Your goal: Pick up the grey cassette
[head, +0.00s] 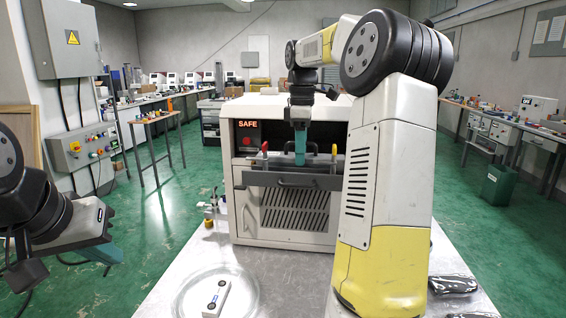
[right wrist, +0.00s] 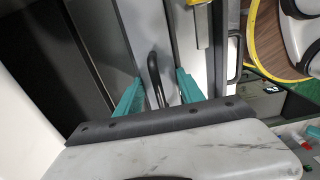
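The grey cassette (head: 258,180) appears to be the dark grey slab with a black handle across the front of the white machine (head: 245,215). In the right wrist view the grey panel (right wrist: 145,30) carries a black handle (right wrist: 154,75). My right gripper (head: 300,150) points down at the slab's top. In the right wrist view its teal fingers (right wrist: 158,92) are spread, one on each side of the handle, with gaps visible. My left gripper (head: 85,250) is at the far left, away from the machine; its fingers are partly hidden.
The machine's display (head: 248,124) reads SAFE. A red-topped lever (head: 264,152) and a yellow-topped lever (head: 334,152) stand at the slab's ends. A white block (head: 217,298) lies on a clear round plate (head: 185,298) on the metal table (head: 290,280). Dark shiny objects (head: 453,284) lie at right.

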